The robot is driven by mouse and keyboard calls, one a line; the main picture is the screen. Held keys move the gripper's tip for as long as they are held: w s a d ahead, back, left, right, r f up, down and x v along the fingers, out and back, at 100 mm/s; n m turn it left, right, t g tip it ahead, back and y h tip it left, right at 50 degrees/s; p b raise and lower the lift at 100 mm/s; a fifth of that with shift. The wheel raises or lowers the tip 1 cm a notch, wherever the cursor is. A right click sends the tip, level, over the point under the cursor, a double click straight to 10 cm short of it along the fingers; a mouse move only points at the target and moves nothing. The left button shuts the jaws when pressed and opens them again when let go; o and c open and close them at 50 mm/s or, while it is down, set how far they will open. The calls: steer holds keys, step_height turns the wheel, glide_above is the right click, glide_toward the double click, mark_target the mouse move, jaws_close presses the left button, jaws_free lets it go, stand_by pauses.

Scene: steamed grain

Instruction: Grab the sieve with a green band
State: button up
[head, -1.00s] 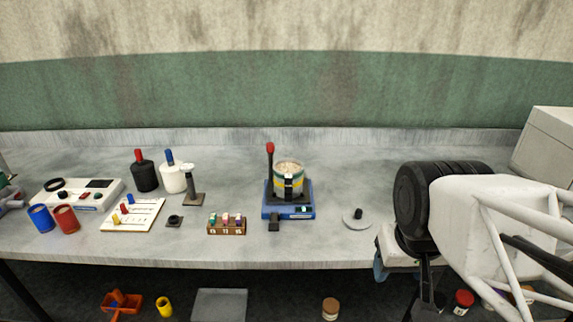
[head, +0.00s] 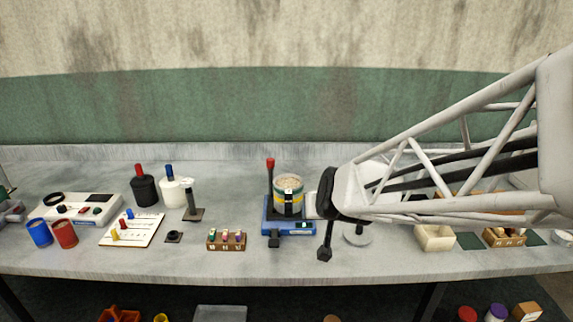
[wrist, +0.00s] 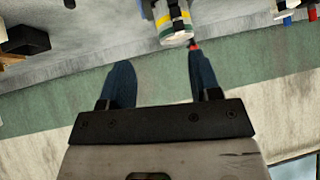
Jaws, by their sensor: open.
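A yellow band shows in the same stack, and pale grain (head: 288,181) fills the open top. A dark upright clamp partly hides the front of the bands. The banded stack also shows at the top of the wrist view (wrist: 171,20). My gripper (wrist: 158,62) is open, with nothing between its two dark blue fingers. In the head view, it is just right of the stack, apart from it.
A red-knobbed lever (head: 270,164) stands at the stack's left. A small wooden rack (head: 227,240) is left of the base. A round lidded disc (head: 357,236) lies to the right under my arm. Black and white bottles stand further left.

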mark_target(289, 195)
steer(key=w+a+f+t+h, duration=0.1)
steer(key=w+a+f+t, duration=0.1)
steer(key=w, duration=0.4)
steer(key=w+a+f+t+h, duration=0.1)
steer(key=w+a+f+t, duration=0.1)
steer(key=w+a+f, duration=0.3)
steer(key=shift+w+m+t, duration=0.4)
steer(key=shift+w, duration=0.85)
steer(key=shift+x, duration=1.3)
steer(key=shift+x, duration=2.6)
jaws_close()
